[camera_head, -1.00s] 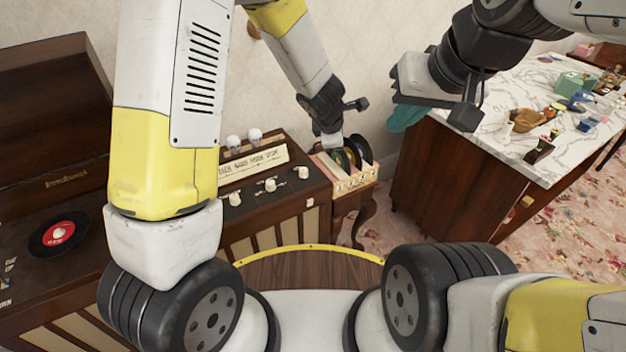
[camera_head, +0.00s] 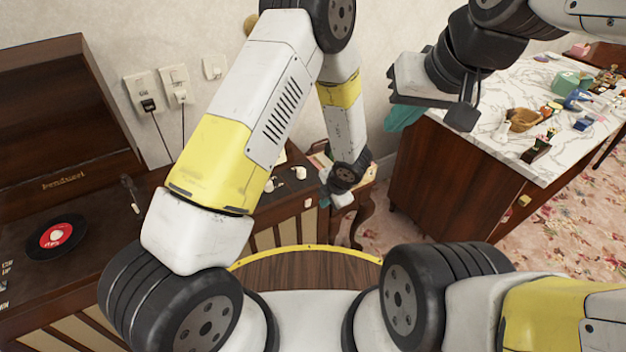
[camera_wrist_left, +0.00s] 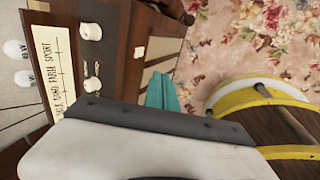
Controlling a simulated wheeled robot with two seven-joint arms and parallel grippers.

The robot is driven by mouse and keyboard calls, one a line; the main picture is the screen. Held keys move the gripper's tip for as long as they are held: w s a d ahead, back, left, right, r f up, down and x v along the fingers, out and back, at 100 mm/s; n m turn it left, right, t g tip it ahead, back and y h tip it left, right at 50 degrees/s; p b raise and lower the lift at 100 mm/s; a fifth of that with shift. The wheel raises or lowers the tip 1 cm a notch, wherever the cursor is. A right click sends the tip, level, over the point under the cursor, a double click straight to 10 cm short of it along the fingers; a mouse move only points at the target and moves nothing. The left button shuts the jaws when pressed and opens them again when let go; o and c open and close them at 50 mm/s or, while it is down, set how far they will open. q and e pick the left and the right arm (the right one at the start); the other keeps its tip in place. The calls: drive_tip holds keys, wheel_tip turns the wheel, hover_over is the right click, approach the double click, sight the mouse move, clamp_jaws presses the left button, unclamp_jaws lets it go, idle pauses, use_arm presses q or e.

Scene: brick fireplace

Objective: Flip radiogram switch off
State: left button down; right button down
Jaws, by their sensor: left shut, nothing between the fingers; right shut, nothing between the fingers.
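The radiogram (camera_head: 75,190) is a dark wooden cabinet with its lid up and a record on its turntable. In the left wrist view its panel shows white knobs (camera_wrist_left: 91,31), small levers (camera_wrist_left: 90,69) and a lettered dial (camera_wrist_left: 52,72). A small pale switch-like plate with a red mark (camera_wrist_left: 140,50) is on the front; it also shows in the head view (camera_head: 308,203). My left gripper (camera_head: 325,188), with teal fingers, is shut and empty, pointing down just right of the radiogram's panel end. My right gripper (camera_head: 404,116) is shut and empty above the marble-topped cabinet's left edge.
My left arm hides much of the radiogram's middle. A small wooden stand (camera_head: 362,200) is beside the radiogram. The marble-topped cabinet (camera_head: 480,140) holds several small items. Wall sockets (camera_head: 142,95) with cords are behind. Floral carpet (camera_head: 575,220) lies at right.

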sight(307, 205)
use_arm(q)
drive_tip(key=shift+w+a+f, duration=0.7)
drive_tip(key=shift+w+f, duration=0.5)
drive_tip(key=shift+f, duration=0.2)
drive_tip(key=shift+w+a+f, duration=0.65)
drive_tip(key=shift+w+f, duration=0.5)
drive_tip(key=shift+f, duration=0.25)
drive_tip(key=shift+w+a+f, duration=0.7)
drive_tip(key=shift+w+f, duration=0.5)
drive_tip(key=shift+f, duration=0.2)
drive_tip(key=shift+w+a+r, duration=0.1)
drive_tip(key=shift+w+a, duration=0.15)
drive_tip(key=shift+w, duration=0.1)
